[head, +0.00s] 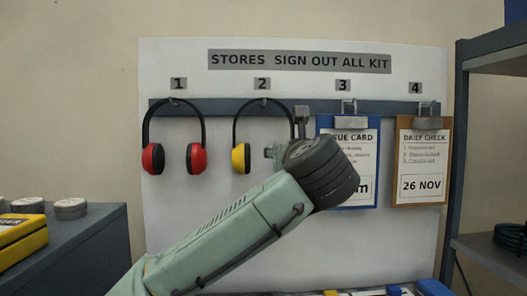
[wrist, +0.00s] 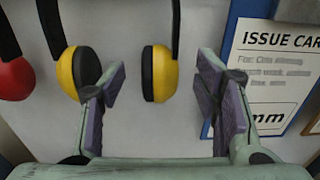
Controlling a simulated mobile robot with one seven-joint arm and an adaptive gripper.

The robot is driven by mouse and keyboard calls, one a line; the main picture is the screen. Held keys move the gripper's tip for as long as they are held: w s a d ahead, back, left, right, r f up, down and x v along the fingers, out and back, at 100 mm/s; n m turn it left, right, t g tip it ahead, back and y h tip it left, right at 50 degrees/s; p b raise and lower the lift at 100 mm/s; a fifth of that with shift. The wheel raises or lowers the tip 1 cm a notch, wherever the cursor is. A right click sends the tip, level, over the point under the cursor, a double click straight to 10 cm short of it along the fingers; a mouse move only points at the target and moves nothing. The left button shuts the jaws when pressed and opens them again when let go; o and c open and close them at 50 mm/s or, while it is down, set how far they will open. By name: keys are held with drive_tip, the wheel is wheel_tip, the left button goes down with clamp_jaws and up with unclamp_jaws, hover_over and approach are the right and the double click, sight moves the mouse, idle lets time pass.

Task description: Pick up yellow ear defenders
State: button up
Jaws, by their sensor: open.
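The yellow ear defenders (head: 239,157) hang by their black headband from the hook under number 2 on the white board. In the head view my arm hides their right cup. The wrist view shows both yellow cups, the left one partly behind a finger and the right one (wrist: 158,73) between the fingers. My gripper (wrist: 165,90) is open in front of the board, with its two purple-padded fingers spread around the right cup's position in the picture. I cannot tell how far the cup is from the pads. In the head view the gripper (head: 288,135) is partly hidden by my wrist.
Red ear defenders (head: 197,158) hang at hook 1. A blue clipboard (head: 348,205) hangs at 3, close right of my gripper, and a brown clipboard (head: 422,160) at 4. A shelf unit (head: 462,130) stands right, a dark cabinet (head: 85,245) left.

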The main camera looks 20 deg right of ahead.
drive_tip(key=p+x, duration=0.2)
drive_tip(key=x, duration=0.3)
drive_tip(key=shift+f, duration=0.15)
drive_tip(key=shift+c, duration=0.2)
clamp_jaws()
idle(0.3)
